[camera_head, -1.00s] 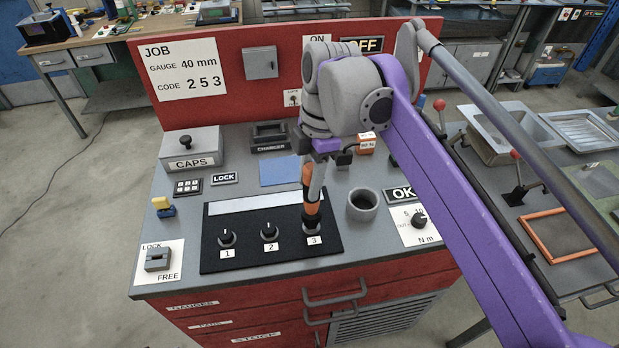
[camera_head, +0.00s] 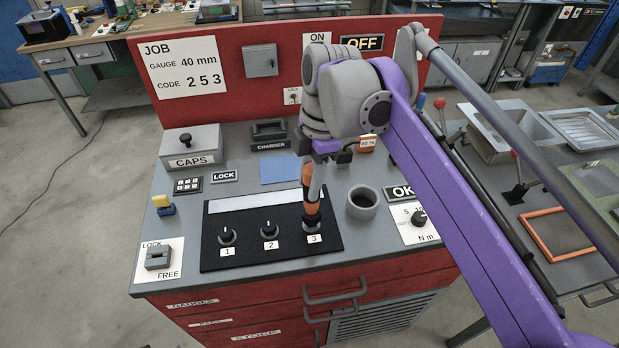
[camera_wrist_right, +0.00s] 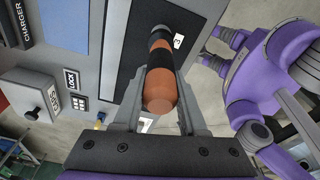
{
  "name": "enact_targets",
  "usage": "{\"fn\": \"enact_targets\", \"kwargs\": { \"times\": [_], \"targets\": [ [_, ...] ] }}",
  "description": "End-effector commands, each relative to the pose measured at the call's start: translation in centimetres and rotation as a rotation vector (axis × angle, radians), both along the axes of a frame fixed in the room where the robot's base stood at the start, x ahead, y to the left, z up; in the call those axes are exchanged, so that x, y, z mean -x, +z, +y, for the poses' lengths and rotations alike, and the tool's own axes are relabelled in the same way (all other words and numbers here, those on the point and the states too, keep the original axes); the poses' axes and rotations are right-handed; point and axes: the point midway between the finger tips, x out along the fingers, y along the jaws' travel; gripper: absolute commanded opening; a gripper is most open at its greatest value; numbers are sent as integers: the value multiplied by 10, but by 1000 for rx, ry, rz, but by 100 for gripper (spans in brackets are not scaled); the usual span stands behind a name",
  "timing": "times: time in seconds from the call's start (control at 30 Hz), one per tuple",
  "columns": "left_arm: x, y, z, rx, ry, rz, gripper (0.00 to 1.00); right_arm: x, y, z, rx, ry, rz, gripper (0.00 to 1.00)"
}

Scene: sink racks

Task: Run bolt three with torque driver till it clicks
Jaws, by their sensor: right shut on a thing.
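The orange and black torque driver (camera_head: 311,208) stands almost upright over bolt three, its lower end at the spot marked 3 on the black plate (camera_head: 270,255). My right gripper (camera_head: 314,188) is shut on the driver's handle from above. In the right wrist view the driver (camera_wrist_right: 160,85) sits between the two grey fingers (camera_wrist_right: 155,115). Bolt one (camera_head: 227,236) and bolt two (camera_head: 269,230) show as dark round heads with labels. Bolt three itself is hidden under the driver. My left gripper is not in view.
A grey round cup (camera_head: 362,203) stands just right of the plate.

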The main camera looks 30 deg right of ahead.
Motion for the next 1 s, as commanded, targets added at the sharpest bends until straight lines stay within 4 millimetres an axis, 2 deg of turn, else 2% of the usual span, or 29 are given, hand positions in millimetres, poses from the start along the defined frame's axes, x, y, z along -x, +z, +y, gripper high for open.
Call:
{"fn": "enact_targets", "kwargs": {
  "times": [1.0],
  "targets": [
    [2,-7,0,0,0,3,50,0,-12,0,0,0,0,0]
  ]
}}
